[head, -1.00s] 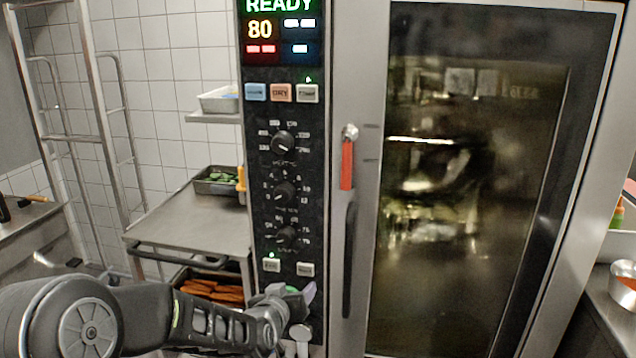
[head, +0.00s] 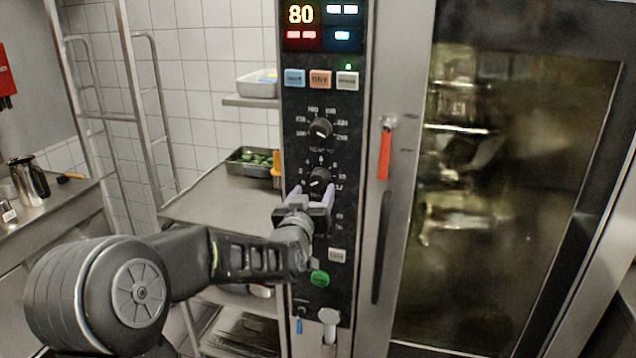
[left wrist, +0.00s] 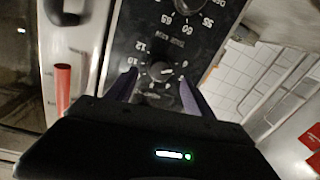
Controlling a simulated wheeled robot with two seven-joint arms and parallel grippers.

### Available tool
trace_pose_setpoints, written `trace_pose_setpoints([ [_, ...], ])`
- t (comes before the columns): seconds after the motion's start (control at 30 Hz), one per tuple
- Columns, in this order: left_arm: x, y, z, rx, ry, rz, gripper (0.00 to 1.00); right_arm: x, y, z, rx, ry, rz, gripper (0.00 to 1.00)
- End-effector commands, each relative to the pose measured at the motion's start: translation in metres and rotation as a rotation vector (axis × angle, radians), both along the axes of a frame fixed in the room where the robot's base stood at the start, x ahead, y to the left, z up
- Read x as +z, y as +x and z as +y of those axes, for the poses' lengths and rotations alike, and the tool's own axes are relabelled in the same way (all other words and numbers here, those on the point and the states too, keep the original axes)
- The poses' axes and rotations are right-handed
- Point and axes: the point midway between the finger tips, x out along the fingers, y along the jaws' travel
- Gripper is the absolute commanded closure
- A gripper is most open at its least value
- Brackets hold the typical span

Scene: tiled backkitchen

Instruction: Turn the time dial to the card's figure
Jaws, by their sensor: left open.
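The time dial (head: 319,176) is the black middle knob on the oven's control panel, with small white figures around it. In the left wrist view the dial (left wrist: 159,71) sits between my two lilac fingers, turned over, with 10 and 12 beside it. My left gripper (head: 313,193) is open, its fingertips at either side of the dial's lower part. I cannot tell whether they touch it. The dial's exact setting is too small to read. I cannot make out a card. My right gripper is not in view.
Another knob (head: 320,128) is above; the lower knob (left wrist: 187,5) is hidden by my gripper in the head view. A red-handled latch (head: 385,150) and dark door handle (head: 381,247) are right of the panel. A steel shelf holds a tray of green vegetables (head: 250,160).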

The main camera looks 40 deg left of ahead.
Motion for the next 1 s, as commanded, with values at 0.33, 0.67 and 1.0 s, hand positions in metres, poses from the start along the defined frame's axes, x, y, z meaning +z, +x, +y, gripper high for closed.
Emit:
trace_pose_setpoints([
  [0.33, 0.001, 0.043, 0.02, 0.001, 0.002, 0.001, 0.39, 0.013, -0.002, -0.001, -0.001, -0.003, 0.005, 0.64],
  [0.67, 0.0, 0.047, 0.021, 0.001, 0.001, 0.001, 0.39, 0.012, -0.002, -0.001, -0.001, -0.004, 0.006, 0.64],
  [1.0, 0.0, 0.047, 0.021, 0.001, 0.001, 0.001, 0.67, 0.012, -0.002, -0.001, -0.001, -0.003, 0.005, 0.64],
])
